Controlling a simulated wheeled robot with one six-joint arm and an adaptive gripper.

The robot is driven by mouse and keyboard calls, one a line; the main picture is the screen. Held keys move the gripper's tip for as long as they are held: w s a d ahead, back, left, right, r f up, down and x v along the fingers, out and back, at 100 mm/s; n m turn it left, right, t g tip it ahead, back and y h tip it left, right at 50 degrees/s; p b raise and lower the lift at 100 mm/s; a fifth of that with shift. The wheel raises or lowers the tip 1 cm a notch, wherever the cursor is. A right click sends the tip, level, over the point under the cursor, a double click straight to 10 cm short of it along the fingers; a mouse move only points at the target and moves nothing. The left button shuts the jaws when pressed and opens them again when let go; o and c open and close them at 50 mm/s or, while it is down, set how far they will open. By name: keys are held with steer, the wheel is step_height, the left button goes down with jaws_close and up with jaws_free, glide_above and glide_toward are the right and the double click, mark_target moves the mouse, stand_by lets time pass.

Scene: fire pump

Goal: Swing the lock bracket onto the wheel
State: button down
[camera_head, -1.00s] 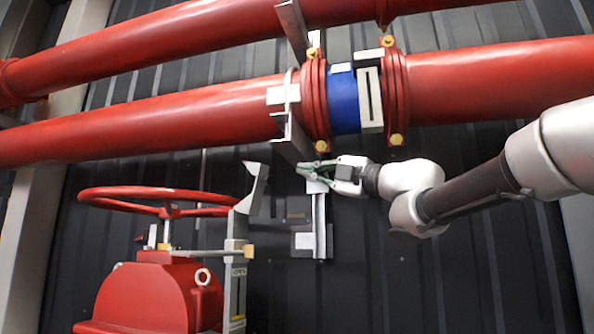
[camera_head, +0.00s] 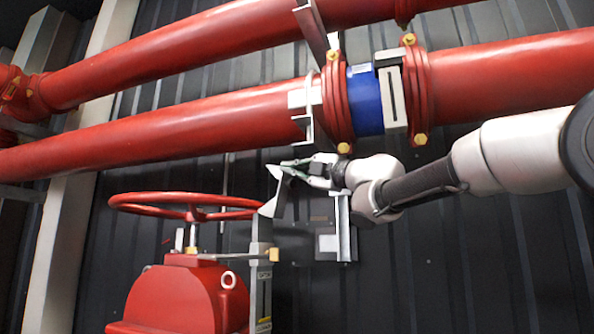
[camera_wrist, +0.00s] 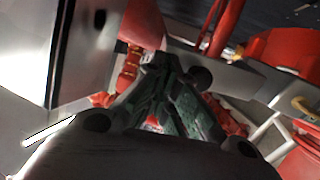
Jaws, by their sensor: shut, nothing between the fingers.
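The red wheel (camera_head: 185,207) lies flat above the red pump housing (camera_head: 180,300) at the left of the head view. The grey lock bracket (camera_head: 272,193) stands at the wheel's right side, on top of an upright post (camera_head: 261,285). Its bent upper plate leans up and to the right, clear of most of the rim. My gripper (camera_head: 287,167) is shut and empty at the upper end of the bracket. I cannot tell whether it touches. In the wrist view, my gripper's fingers (camera_wrist: 163,68) meet close to a grey bar, probably part of the bracket (camera_wrist: 235,76).
Large red pipes (camera_head: 210,120) with a blue section (camera_head: 367,103) run just above my gripper. A pipe support (camera_head: 306,112) hangs close over it. A grey upright channel (camera_head: 343,230) and a wall box stand behind, below my gripper.

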steer(key=w+a+r, duration=0.2)
steer(key=shift+a+r, duration=0.25)
steer(key=shift+r, duration=0.1)
steer(key=shift+s, duration=0.1)
